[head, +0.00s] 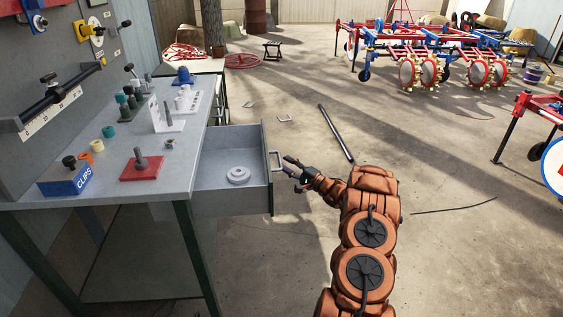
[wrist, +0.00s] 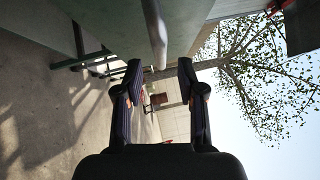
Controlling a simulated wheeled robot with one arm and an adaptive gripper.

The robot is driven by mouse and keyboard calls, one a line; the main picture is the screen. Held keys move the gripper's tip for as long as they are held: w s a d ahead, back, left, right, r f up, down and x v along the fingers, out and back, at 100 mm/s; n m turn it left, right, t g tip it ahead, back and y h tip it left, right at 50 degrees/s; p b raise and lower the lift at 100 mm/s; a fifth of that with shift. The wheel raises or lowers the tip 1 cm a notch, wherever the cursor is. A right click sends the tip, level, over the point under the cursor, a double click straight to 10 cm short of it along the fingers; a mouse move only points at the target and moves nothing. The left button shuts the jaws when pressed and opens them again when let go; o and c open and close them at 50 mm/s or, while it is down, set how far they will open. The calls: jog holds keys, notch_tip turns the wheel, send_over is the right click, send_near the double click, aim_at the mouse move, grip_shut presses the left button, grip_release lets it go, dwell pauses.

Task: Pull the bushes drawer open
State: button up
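The drawer (head: 212,180) under the bench stands pulled out, with its grey front panel (head: 267,178) well clear of the bench edge. A white flanged round piece (head: 238,175) lies inside it. No label shows on the drawer. Its light handle (head: 277,160) is on the outer face and appears as a bar in the wrist view (wrist: 155,35). My gripper (head: 291,168) is just right of the handle. In the wrist view my gripper (wrist: 160,72) has its two dark fingers apart, with the bar's end between or just beyond the tips; I cannot tell if they touch.
The bench top (head: 110,205) holds a blue CLIPS box (head: 64,178), a red base with a post (head: 141,166) and a white rack (head: 165,118). A dark bar (head: 336,134) lies on the floor. Floor right of my arm is mostly clear.

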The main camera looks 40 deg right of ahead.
jog(key=v, duration=0.7)
jog(key=shift+s, duration=0.2)
